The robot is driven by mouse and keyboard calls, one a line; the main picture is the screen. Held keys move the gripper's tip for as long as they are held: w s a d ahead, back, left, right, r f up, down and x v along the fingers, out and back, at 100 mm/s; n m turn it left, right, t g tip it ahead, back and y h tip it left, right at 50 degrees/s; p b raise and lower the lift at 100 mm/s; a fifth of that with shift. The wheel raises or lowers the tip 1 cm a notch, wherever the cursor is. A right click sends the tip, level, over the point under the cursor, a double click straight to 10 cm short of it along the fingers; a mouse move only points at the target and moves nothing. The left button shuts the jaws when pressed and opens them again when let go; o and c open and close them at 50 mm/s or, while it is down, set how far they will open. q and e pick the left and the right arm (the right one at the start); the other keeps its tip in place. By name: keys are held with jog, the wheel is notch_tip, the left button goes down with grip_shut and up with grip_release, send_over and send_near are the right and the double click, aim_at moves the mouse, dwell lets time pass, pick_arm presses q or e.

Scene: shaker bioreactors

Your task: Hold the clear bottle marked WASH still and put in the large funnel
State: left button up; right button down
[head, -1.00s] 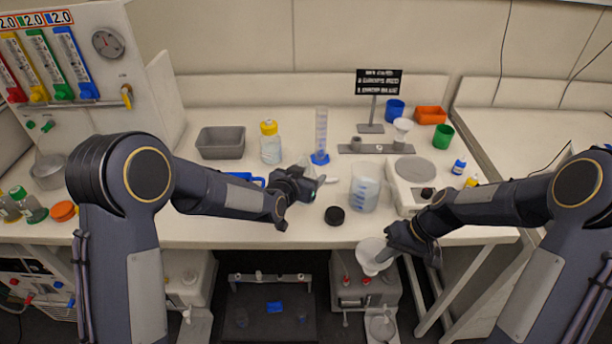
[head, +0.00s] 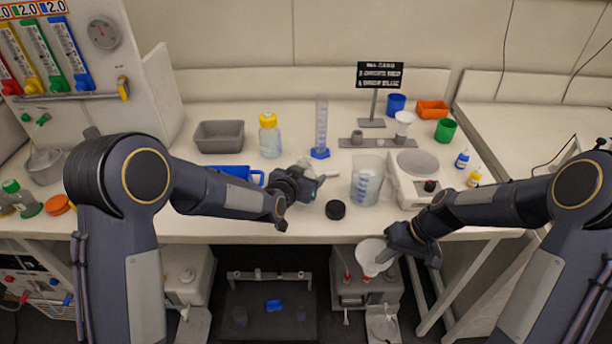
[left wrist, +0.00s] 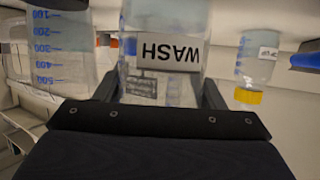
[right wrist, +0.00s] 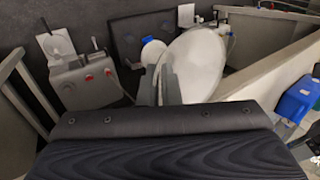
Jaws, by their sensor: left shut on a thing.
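The clear bottle marked WASH (left wrist: 165,65) fills the middle of the left wrist view, its label upside down there. My left gripper (head: 312,186) is shut on it. In the head view the gripper largely hides the bottle, behind the black cap on the bench. The large white funnel (head: 371,254) is in my right gripper (head: 388,255), in front of and below the bench's front edge. In the right wrist view the funnel (right wrist: 197,62) sits at the fingers, which are closed on its edge. The funnel is apart from the bottle, to its lower right.
A graduated beaker (head: 368,184) and a black cap (head: 335,210) stand right of the left gripper. A balance (head: 415,185) is further right. Behind are a measuring cylinder (head: 321,130), a yellow-capped bottle (head: 270,138), a grey tray (head: 219,136) and a sign (head: 380,76).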

pick_arm(q)
jog(key=shift+f+b, duration=0.85)
jog(key=shift+b, duration=0.05)
jog(key=o, duration=1.5)
jog(key=c, duration=1.6)
jog(key=shift+f, duration=0.1)
